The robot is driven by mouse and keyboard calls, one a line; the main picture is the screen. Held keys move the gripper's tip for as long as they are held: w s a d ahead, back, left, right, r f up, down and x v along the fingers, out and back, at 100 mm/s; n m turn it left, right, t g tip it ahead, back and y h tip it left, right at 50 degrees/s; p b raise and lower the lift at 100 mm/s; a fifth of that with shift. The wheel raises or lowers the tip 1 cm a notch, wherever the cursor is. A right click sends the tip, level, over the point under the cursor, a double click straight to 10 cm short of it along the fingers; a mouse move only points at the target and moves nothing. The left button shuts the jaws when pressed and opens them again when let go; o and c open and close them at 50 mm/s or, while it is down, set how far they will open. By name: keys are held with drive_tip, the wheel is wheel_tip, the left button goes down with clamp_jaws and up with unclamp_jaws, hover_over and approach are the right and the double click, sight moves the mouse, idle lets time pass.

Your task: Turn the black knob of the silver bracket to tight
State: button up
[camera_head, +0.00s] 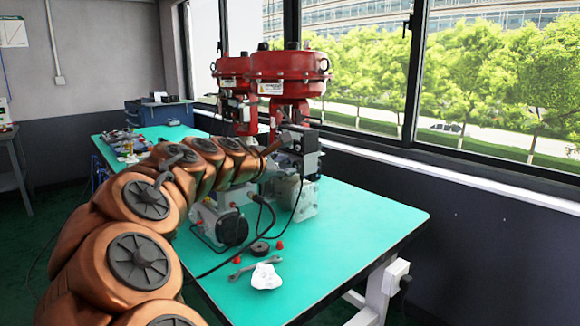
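My copper arm reaches in from the lower left to the valve assembly on the green table. My gripper (279,145) is at the arm's far end, close against the left side of a grey and black unit (302,140) below the red actuator. The fingers are too small and too covered to show whether they are open or shut. A grey, silver-looking metal part (308,163) shows just below that unit. I cannot make out the black knob; it may be hidden behind the arm's end or too small to tell.
The red actuator (285,67) rises above the unit, with a second red one behind. A grey metal valve body (296,197) and a boxy device with cables (222,222) stand below. A wrench (248,267), white crumpled item (266,276) and small red pieces lie in front. The table's right end (375,215) is clear.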

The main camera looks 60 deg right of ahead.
drive_tip(key=v, duration=0.8)
drive_tip(key=shift+s+f, duration=0.1)
